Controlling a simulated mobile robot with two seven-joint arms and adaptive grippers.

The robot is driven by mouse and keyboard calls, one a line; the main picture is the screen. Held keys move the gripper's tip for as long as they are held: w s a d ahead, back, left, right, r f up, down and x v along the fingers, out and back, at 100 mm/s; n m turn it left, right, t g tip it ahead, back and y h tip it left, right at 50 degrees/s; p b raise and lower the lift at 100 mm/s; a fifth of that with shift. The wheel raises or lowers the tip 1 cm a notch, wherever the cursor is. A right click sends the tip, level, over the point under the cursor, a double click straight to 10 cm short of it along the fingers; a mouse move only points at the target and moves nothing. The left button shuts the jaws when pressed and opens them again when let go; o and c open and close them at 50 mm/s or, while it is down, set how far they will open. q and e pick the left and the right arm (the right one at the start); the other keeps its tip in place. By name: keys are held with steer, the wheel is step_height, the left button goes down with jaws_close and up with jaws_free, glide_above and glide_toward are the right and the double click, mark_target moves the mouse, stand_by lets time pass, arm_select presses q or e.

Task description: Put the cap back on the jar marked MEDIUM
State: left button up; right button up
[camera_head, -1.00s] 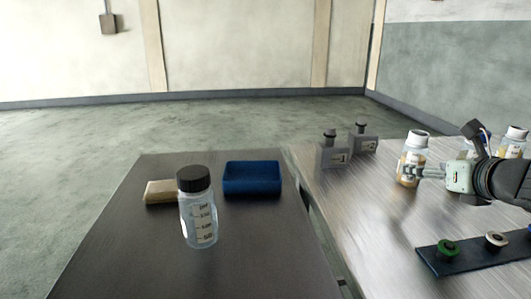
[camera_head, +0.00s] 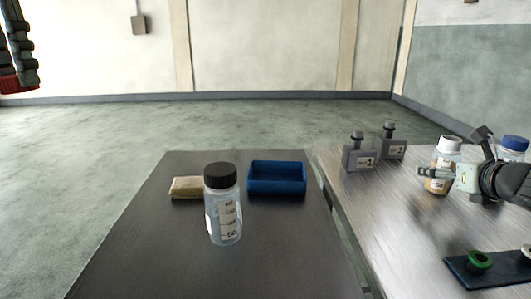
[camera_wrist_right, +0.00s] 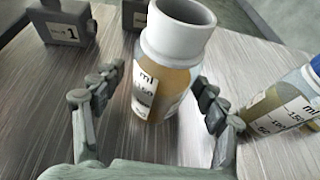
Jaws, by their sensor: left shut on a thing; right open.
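A jar with a bare white neck and amber liquid (camera_head: 440,165) stands on the right table; it also shows in the right wrist view (camera_wrist_right: 165,75), its top open. Its scale marks show, but I cannot read the word MEDIUM. My right gripper (camera_head: 428,174) is open, with its fingers on both sides of this jar; they also show in the right wrist view (camera_wrist_right: 160,92). My left gripper (camera_head: 22,72) hangs at the top left edge, partly cut off, shut on a red thing (camera_head: 9,83), possibly a cap. It is far from the jar.
A blue-capped jar (camera_head: 514,143) stands close right of the open jar. Two grey bottles, 1 (camera_head: 358,156) and 2 (camera_head: 392,146), stand behind. A dark rack (camera_head: 490,278) holds a green ring. The left table has a black-capped bottle (camera_head: 223,212), blue tray (camera_head: 277,190) and tan block (camera_head: 186,188).

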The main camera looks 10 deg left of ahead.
mark_target(454, 153)
steer(key=c, duration=1.4)
arm_select(q)
steer(key=shift+r, duration=0.1)
arm_select(e)
steer(key=shift+r, duration=0.2)
arm_select(q)
steer(key=shift+r+p, duration=0.25)
steer(key=shift+p, duration=0.05)
arm_select(e)
steer(key=shift+r, duration=0.75)
arm_select(q)
steer(key=shift+r+p, duration=0.45)
arm_select(e)
step_height(454, 153, up, 2)
steer(key=shift+r, duration=0.25)
arm_select(q)
steer(key=shift+r+p, duration=0.45)
steer(key=shift+r, duration=0.1)
arm_select(e)
steer(key=s+a+r, duration=0.4)
steer(key=a+r, duration=0.2)
steer(key=a, duration=0.5)
steer(key=shift+r, duration=0.35)
